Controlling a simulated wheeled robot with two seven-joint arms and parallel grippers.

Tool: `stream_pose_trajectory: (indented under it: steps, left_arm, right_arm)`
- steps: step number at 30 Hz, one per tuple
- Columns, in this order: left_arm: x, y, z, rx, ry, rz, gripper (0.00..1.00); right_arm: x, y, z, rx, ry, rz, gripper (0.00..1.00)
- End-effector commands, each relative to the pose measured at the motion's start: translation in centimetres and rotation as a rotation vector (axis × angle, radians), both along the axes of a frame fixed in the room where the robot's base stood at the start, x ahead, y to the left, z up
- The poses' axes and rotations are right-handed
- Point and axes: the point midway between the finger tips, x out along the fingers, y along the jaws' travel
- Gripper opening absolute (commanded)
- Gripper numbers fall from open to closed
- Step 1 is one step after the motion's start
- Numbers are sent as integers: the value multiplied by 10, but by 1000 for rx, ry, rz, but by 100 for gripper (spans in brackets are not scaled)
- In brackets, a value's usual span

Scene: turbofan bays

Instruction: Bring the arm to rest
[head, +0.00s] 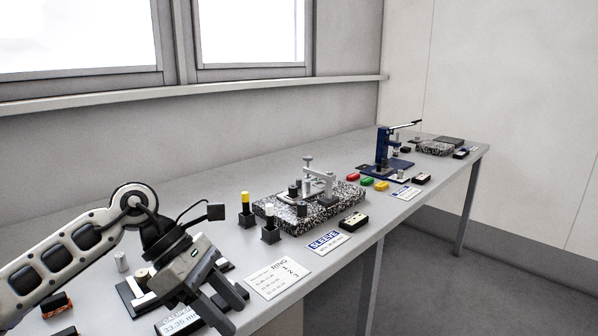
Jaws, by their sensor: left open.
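My left arm comes in from the left, low over the near end of the grey bench (395,207). My left gripper (232,312) points down and to the right, with its two dark fingers apart and nothing seen between them. It is beside the white RING card (278,278) and covers part of a dark fixture (128,292) with a small metal cylinder (121,262) near it. A display reading about 33.36 mm (180,320) shows just below the gripper. My right gripper is not in view.
A speckled block (335,205) carries a metal fixture, with yellow-topped (246,205) and white-topped (270,226) posts beside it. A blue press (384,152) stands farther back, near red, green and yellow pieces (367,182). Open floor lies right of the bench.

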Motion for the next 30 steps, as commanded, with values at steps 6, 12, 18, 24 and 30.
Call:
stream_pose_trajectory:
  steps: [6, 12, 18, 24, 30]
  left_arm:
    - [-48, -104, 7, -665, 493, 264, 43]
    - [-30, -101, 14, -1179, 1137, 736, 43]
    - [-17, -34, -78, -1517, 1850, 1369, 43]
    - [-75, 18, -195, 1293, -1906, -1564, 43]
    - [-135, 35, -252, 998, -1649, -1442, 43]
  right_arm:
    - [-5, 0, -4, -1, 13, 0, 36]
    - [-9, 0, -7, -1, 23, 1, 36]
    - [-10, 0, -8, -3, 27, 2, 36]
    - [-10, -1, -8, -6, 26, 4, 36]
    - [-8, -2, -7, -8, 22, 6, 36]
